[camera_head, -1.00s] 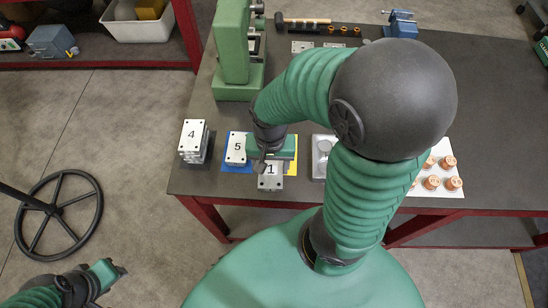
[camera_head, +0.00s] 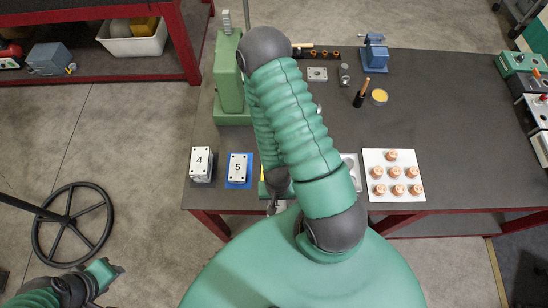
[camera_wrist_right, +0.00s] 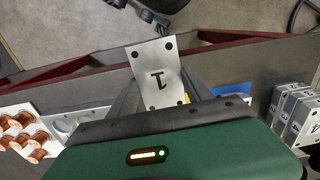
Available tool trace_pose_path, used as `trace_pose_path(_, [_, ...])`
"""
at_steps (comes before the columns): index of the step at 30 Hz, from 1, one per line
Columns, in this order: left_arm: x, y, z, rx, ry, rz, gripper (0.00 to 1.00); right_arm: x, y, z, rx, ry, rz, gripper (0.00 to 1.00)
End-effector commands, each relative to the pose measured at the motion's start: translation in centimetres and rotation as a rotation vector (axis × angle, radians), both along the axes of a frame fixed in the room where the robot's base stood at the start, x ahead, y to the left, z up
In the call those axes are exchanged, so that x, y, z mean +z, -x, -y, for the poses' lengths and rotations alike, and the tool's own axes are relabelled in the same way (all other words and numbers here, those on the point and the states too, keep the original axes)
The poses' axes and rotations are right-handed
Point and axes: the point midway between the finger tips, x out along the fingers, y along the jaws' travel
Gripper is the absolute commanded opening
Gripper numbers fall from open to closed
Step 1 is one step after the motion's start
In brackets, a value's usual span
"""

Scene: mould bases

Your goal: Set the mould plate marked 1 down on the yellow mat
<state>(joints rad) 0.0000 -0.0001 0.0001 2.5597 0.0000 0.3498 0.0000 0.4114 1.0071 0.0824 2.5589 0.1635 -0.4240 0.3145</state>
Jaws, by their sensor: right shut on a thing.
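The mould plate marked 1 (camera_wrist_right: 153,72) is a pale metal plate with corner holes. In the right wrist view it sits between the fingers of my right gripper (camera_wrist_right: 160,92), which is shut on it. In the head view my right arm hides the plate and most of that gripper. A sliver of the yellow mat (camera_head: 262,188) shows beside my right wrist. A bit of yellow also shows beside the plate in the wrist view. Whether the plate touches the mat cannot be seen. My left gripper (camera_head: 105,272) is off the table at lower left; its jaws are unclear.
Plate 5 (camera_head: 238,168) lies on a blue mat (camera_head: 229,184), left of my right wrist. Plate 4 (camera_head: 201,162) tops a stack farther left. A white board (camera_head: 374,158) with several copper pieces lies right. A green press (camera_head: 231,85) stands behind. The table's front edge is close.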

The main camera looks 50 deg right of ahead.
Motion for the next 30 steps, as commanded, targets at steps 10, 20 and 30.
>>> trace_pose_path(10, [-6.3,0.1,0.0,0.000,0.000,-0.002,0.36,-2.0,-2.9,2.6,-0.012,0.008,0.011,0.00])
trace_pose_path(20, [-11.4,0.1,0.0,0.000,0.000,-0.002,0.36,-1.2,-7.1,7.2,-0.016,0.003,0.005,0.00])
trace_pose_path(30, [-12.8,0.1,0.0,0.000,0.000,0.000,0.36,-2.4,-10.8,11.1,-0.013,0.002,0.001,0.00])
